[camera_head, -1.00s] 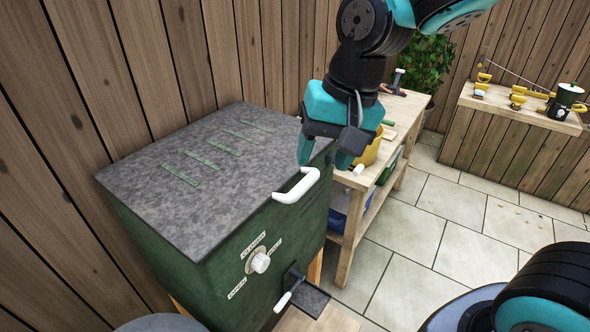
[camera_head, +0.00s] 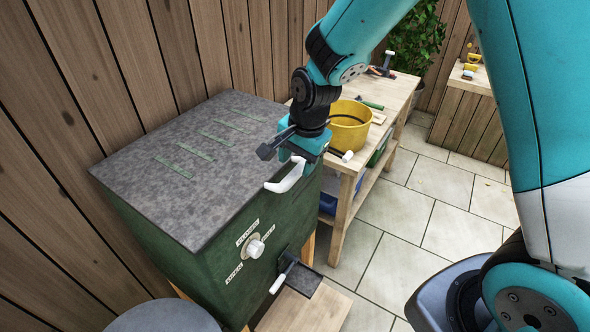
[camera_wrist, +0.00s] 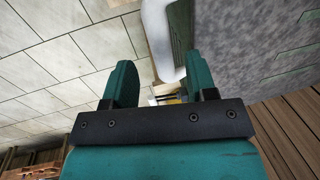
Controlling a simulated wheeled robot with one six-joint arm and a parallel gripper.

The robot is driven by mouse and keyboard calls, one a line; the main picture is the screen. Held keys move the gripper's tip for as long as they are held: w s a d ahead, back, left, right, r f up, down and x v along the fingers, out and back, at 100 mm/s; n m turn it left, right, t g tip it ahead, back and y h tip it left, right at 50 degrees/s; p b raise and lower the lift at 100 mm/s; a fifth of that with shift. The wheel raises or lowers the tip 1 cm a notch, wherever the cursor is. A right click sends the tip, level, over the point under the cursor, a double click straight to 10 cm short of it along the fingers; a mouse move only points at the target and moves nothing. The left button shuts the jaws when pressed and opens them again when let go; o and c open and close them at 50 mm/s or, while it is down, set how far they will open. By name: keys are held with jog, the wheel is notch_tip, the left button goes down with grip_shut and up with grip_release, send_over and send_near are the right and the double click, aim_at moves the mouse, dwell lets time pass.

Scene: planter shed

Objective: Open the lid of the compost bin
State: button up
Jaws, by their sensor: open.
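The compost bin (camera_head: 215,265) is a green box against the wooden wall. Its grey speckled lid (camera_head: 185,190) with green slots lies flat and shut. A white handle (camera_head: 287,180) sticks out from the lid's right edge. My gripper (camera_head: 285,158) is at the far end of this handle, its fingers partly hidden. In the wrist view my gripper (camera_wrist: 163,80) is open, its two teal fingers apart. The white handle (camera_wrist: 158,40) shows ahead of the gap between them, beside the grey lid (camera_wrist: 255,35). I cannot tell whether a finger touches the handle.
The bin's front has a white knob (camera_head: 256,248) and a crank (camera_head: 284,272). A wooden bench (camera_head: 345,195) with a yellow bucket (camera_head: 349,130) stands close behind my gripper. The tiled floor (camera_head: 385,260) on the right is clear.

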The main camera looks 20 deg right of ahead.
aim_at(294, 173)
jog(key=shift+w+a+f, duration=0.15)
jog(key=shift+w+f, duration=0.05)
jog(key=shift+f, duration=0.85)
jog(key=shift+w+a+f, duration=0.1)
jog(key=shift+w+f, duration=0.05)
jog(key=shift+f, duration=0.85)
